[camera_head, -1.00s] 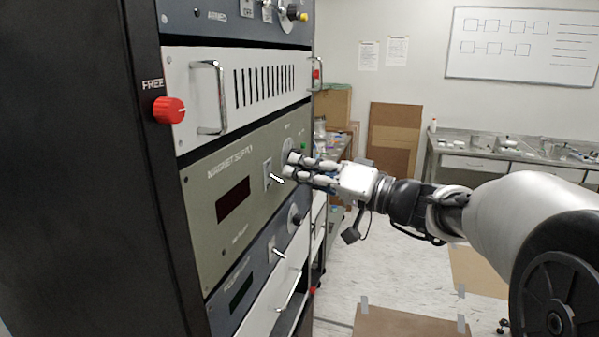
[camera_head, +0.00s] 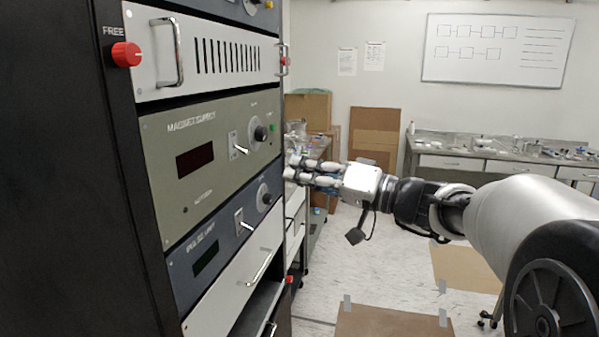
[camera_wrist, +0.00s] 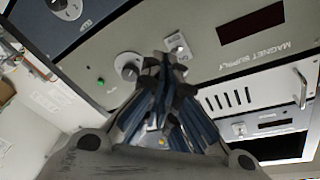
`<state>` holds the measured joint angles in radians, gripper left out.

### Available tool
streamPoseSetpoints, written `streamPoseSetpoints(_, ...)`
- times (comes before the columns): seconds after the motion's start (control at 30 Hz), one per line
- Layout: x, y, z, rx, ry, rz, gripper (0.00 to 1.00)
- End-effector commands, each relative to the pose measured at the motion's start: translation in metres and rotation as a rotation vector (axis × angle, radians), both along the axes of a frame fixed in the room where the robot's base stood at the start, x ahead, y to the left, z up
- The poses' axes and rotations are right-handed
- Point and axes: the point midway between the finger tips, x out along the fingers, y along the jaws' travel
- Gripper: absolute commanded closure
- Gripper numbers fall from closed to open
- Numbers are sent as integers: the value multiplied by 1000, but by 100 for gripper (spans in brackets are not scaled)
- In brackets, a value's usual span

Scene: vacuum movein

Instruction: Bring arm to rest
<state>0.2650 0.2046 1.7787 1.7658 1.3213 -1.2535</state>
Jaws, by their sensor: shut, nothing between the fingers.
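My arm reaches in from the right in the head view, with my gripper (camera_head: 291,169) at the right edge of the instrument rack (camera_head: 80,180). The gripper is shut and empty. It points left, just beside the lower right of the olive MAGNET SUPPLY panel (camera_head: 165,150). In the wrist view my shut fingers (camera_wrist: 166,68) point at the same panel (camera_wrist: 215,40), which appears turned around. They partly overlap the area by its dial (camera_wrist: 128,66) and toggle switch (camera_wrist: 177,45). I cannot tell whether they touch the panel.
Below is the blue PULSE UNIT panel (camera_head: 213,240) with its own toggle. A bench (camera_head: 470,150) stands at the back right. Brown sheets (camera_head: 395,320) lie taped on the open floor.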

Motion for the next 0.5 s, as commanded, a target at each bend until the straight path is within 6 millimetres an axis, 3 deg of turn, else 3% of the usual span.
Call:
streamPoseSetpoints(0.17,-5,4,-2,-13,13,8,100)
streamPoseSetpoints(0.27,-27,19,-14,-69,81,42,100)
streamPoseSetpoints(0.4,-96,46,-58,-259,281,100,100)
streamPoseSetpoints(0.5,-156,48,-102,-439,442,97,100)
